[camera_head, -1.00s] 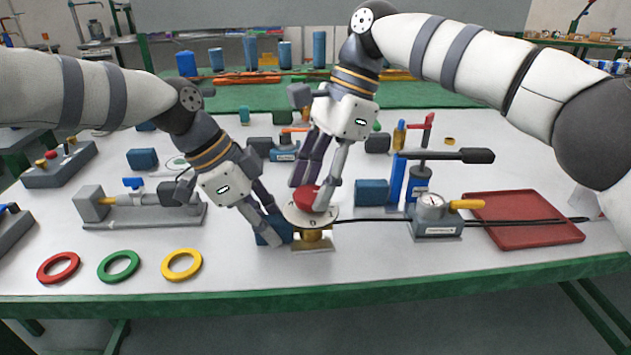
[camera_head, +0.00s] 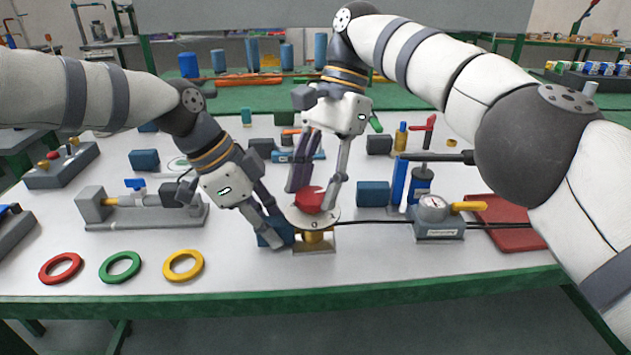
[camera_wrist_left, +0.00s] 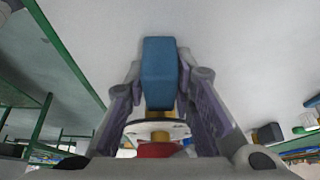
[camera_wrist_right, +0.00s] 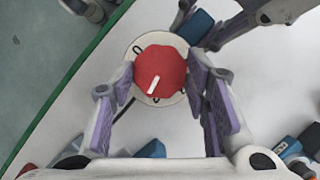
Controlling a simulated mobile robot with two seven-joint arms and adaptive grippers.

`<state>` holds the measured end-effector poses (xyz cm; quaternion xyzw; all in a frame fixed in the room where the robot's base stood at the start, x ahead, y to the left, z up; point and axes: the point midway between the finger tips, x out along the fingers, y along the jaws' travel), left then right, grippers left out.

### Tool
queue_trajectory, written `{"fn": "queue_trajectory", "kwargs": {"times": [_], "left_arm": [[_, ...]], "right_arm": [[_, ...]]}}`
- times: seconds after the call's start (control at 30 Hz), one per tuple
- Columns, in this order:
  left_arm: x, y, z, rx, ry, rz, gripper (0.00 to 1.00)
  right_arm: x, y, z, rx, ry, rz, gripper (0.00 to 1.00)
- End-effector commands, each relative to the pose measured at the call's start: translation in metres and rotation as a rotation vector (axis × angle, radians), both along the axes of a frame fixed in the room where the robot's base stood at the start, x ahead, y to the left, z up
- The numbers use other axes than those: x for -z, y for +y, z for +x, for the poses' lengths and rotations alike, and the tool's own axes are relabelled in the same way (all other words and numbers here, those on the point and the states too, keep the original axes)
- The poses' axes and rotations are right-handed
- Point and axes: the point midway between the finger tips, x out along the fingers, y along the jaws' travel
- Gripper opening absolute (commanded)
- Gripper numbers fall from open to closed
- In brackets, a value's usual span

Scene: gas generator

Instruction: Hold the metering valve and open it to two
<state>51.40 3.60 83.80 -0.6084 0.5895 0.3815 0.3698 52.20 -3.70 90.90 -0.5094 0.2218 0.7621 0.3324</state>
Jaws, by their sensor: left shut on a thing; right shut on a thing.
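The metering valve has a red knob (camera_head: 308,203) over a white round dial plate (camera_head: 328,216), a brass body and a blue block (camera_head: 265,238) at its left side. My left gripper (camera_head: 272,232) is shut on the blue block, which also shows between its fingers in the left wrist view (camera_wrist_left: 159,75). My right gripper (camera_head: 316,195) reaches down from above, shut on the red knob. In the right wrist view, the knob (camera_wrist_right: 165,65) lies between the fingertips. Its white pointer line slants to the lower left, near a dark dial mark too small to read surely.
Red, green and yellow rings lie at the front left; the yellow ring (camera_head: 183,266) is nearest the valve. A gauge unit (camera_head: 437,218) with a yellow handle stands close right, with a dark hose to the valve. A red tray (camera_head: 505,235) lies farther right, partly behind my right arm.

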Motion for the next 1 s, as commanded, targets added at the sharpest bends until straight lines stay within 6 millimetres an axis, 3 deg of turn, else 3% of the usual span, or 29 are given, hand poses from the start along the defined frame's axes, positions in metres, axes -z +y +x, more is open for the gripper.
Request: {"fn": "queue_trajectory", "kwargs": {"times": [0.17,0.2,0.3,0.77,1.0], "left_arm": [[0.0007,0.0010,-0.0001,0.000,0.001,0.002,0.00],[0.0007,0.0010,-0.0001,0.000,0.001,0.002,0.00],[0.0007,0.0010,-0.0001,0.000,0.001,0.002,0.00],[0.0008,0.0006,-0.0001,0.000,0.001,0.002,0.00],[0.0008,0.0006,0.0000,0.000,0.001,0.002,0.00]], "right_arm": [[0.0010,-0.0017,0.0002,0.003,0.002,-0.004,0.14],[0.0011,-0.0016,0.0001,0.003,0.002,-0.004,0.45],[0.0010,-0.0014,0.0001,0.003,0.002,-0.004,0.63],[0.0003,-0.0004,0.0001,0.006,0.001,-0.001,0.63],[0.0002,-0.0028,-0.0005,0.160,-0.003,-0.001,0.63]]}}
